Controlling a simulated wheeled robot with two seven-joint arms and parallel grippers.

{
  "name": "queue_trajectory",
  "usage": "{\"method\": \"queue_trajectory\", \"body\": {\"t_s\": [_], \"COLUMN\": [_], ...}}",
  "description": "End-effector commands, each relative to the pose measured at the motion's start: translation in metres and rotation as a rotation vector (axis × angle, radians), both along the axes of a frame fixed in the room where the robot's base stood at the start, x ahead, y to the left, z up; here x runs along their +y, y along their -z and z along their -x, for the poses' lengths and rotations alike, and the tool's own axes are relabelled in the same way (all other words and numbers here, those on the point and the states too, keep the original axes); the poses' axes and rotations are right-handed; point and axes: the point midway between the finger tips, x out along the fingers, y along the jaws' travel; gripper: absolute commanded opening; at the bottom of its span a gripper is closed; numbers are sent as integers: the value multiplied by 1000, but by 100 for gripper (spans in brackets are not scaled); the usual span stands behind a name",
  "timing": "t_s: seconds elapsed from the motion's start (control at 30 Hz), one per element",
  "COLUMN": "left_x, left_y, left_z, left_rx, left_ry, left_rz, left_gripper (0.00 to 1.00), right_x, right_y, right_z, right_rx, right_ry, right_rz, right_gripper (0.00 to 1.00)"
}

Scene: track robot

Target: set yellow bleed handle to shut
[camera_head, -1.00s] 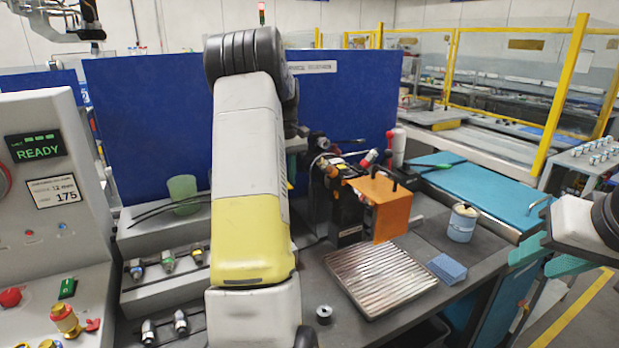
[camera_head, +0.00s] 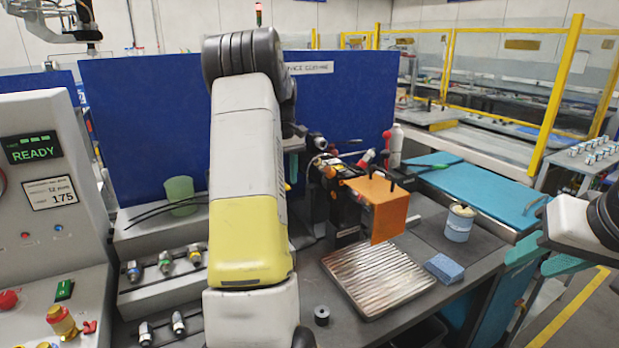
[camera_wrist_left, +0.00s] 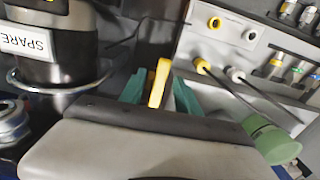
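The yellow bleed handle (camera_wrist_left: 159,84) shows in the left wrist view as a narrow upright bar. My left gripper (camera_wrist_left: 160,92) has its teal fingers on either side of the handle; whether they press on it is unclear. The handle's base is hidden below, behind the gripper body. In the head view my left arm stands in front of the bench and hides its gripper and the handle. My right gripper (camera_head: 535,262) is at the right edge of the head view, fingers apart and empty, far from the handle.
A canister labelled SPARE (camera_wrist_left: 50,45) with a metal ring stands left of the left gripper. A green cup (camera_wrist_left: 270,143) and dark rods are to its right. An orange guard (camera_head: 378,207), ribbed tray (camera_head: 375,280), blue sponge (camera_head: 444,267) and tin (camera_head: 459,226) stand on the bench.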

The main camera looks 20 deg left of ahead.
Motion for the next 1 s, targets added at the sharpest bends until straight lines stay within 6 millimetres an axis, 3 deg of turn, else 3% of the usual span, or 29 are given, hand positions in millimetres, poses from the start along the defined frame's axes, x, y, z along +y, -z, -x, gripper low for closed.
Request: {"method": "queue_trajectory", "body": {"t_s": [0.3, 0.5, 1.0], "left_x": [0, 0, 0], "left_y": [-50, -72, -76], "left_z": [-1, -1, 0], "left_rx": [-4, -3, -1], "left_ry": [-1, 0, 0], "left_rz": [-2, 0, 0], "left_gripper": [39, 39, 39], "right_x": [0, 0, 0], "right_y": [0, 0, 0], "right_z": [0, 0, 0], "right_rx": [0, 0, 0], "right_ry": [0, 0, 0], "right_rz": [0, 0, 0], "right_gripper": [39, 39, 39]}}
